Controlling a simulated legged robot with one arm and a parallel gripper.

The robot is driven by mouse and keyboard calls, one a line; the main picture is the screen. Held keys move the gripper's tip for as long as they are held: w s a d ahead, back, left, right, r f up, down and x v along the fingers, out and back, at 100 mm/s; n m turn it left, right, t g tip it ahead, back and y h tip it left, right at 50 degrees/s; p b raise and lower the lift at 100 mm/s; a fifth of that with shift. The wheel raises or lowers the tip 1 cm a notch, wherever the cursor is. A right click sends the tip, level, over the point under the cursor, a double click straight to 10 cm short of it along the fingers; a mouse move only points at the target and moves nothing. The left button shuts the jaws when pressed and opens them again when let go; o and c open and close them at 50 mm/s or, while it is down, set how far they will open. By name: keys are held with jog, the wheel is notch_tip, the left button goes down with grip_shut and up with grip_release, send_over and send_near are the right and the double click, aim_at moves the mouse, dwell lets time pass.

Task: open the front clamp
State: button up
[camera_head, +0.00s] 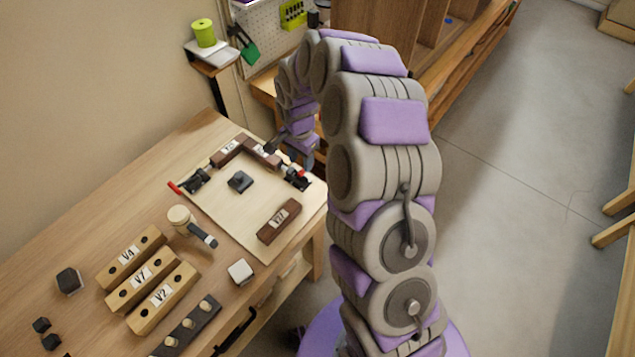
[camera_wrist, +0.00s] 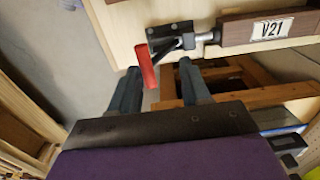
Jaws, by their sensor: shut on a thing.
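The front clamp (camera_head: 297,180) sits at the right edge of the pale board (camera_head: 245,238). In the wrist view, the clamp (camera_wrist: 170,38) has a dark base, a metal plunger pointing at a brown bar (camera_wrist: 265,30) labelled V21, and a red handle (camera_wrist: 147,66). My gripper (camera_head: 302,162) is right above the clamp in the head view and partly covers it. The exact contact is hard to see.
A second clamp (camera_head: 196,181) with a red handle is at the board's left side. A dark block (camera_head: 240,181) and a brown bar (camera_head: 279,221) lie on the board. Several labelled wooden blocks (camera_head: 150,280) and a hammer-like tool (camera_head: 190,225) are on the bench to the left.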

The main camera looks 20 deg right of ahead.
jog(key=shift+o, duration=0.4)
jog(key=shift+w+a, duration=0.15)
jog(key=shift+w, duration=0.05)
jog(key=shift+o, duration=0.9)
jog(key=shift+w+a+r, duration=0.1)
jog(key=shift+w+a, duration=0.1)
jog(key=shift+w, duration=0.1)
jog(key=shift+o, duration=0.8)
jog(key=shift+w+a, duration=0.1)
jog(key=shift+o, duration=0.2)
jog(key=shift+o, duration=0.5)
jog(key=shift+w+a+p, duration=0.1)
jog(key=shift+w+p, duration=0.05)
jog(key=shift+p, duration=0.2)
jog(key=o, duration=0.6)
jog(key=shift+w+a+f, duration=0.15)
jog(key=shift+w+f, duration=0.05)
jog(key=shift+w, duration=0.05)
jog(key=shift+r, duration=0.1)
jog(key=shift+s+r+p, duration=0.1)
jog(key=shift+r+p, duration=0.95)
jog(key=shift+r, duration=2.45)
